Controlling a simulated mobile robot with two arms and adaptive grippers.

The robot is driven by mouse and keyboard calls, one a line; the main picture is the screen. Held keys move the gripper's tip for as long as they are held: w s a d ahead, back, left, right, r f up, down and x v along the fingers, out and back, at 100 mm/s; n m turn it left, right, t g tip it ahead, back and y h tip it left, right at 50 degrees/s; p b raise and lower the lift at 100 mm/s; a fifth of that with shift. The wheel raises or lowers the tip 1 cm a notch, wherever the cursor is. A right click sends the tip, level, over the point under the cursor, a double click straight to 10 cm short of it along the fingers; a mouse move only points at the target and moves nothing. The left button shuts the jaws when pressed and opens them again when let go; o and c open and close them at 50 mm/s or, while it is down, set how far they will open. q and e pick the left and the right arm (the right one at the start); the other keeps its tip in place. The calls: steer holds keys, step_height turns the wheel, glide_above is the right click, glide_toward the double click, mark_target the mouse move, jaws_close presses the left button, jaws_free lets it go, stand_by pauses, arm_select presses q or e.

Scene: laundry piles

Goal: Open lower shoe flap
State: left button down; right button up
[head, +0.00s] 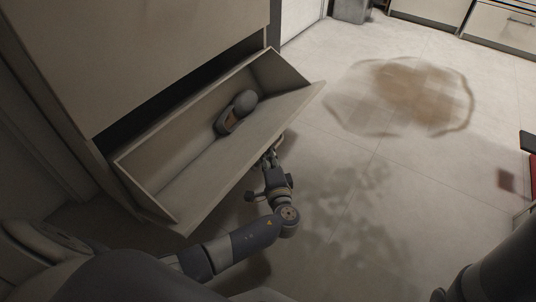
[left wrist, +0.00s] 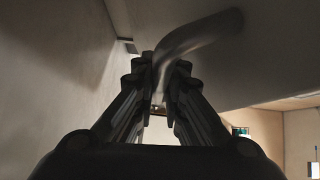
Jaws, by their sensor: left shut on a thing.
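The shoe cabinet's lower flap (head: 262,138) is tilted open in the head view, its inside exposed. A dark grey shoe (head: 236,112) lies in the compartment. My left gripper (head: 269,158) is at the outer side of the flap, near its right half. In the left wrist view, my left gripper (left wrist: 162,92) is shut on a curved metal handle (left wrist: 200,36) on the flap's outer face. The handle is mostly hidden in the head view. My right gripper is not in view.
The closed upper flap (head: 150,55) is above the opening. A brown puddle-like stain (head: 415,92) lies on the tiled floor at the right. A grey bin (head: 352,10) and white cabinets (head: 500,24) stand at the back. The floor right of the flap is mostly clear.

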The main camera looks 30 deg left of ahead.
mark_target(269, 138)
arm_select(q)
steer(key=shift+d+r, duration=0.1)
steer(key=shift+d, duration=0.1)
steer(key=c, duration=1.9)
jaws_free()
steer(key=shift+w+r, duration=0.1)
step_height(269, 138, up, 10)
steer(key=shift+f, duration=0.15)
steer(key=shift+d, duration=0.1)
